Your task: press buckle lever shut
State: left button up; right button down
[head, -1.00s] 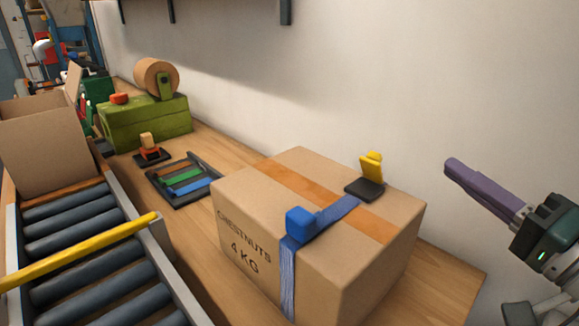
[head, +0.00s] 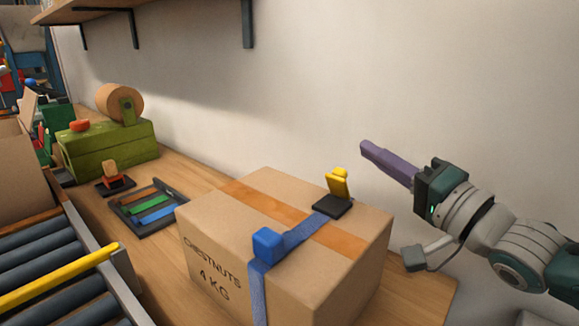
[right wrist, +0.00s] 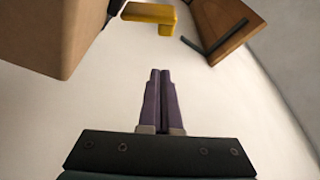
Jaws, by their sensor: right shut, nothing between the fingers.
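The yellow buckle lever (head: 339,184) stands raised on its dark buckle base (head: 333,207) on top of the cardboard box (head: 220,289). The blue strap (head: 304,231) runs from the buckle across the box top, past a blue block (head: 268,244), and down the front side. My right gripper (head: 366,148) is shut and empty, its purple fingers up and to the right of the lever, apart from it. In the right wrist view the closed fingers (right wrist: 160,76) point toward the yellow lever (right wrist: 150,14), with a gap between. My left gripper is not in view.
A roller conveyor with a yellow bar (head: 58,277) is at the left. A tray of colored straps (head: 150,207) and a green tape dispenser (head: 107,150) stand behind the box. The wall (head: 420,70) is close behind my right gripper.

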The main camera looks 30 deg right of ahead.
aim_at(340, 183)
jog(key=a, duration=0.1)
jog(key=a+f, duration=0.1)
jog(key=a, duration=0.1)
jog(key=shift+f, duration=0.25)
jog(key=shift+a+f, duration=0.1)
jog(key=shift+a, duration=0.1)
jog(key=shift+s, duration=0.1)
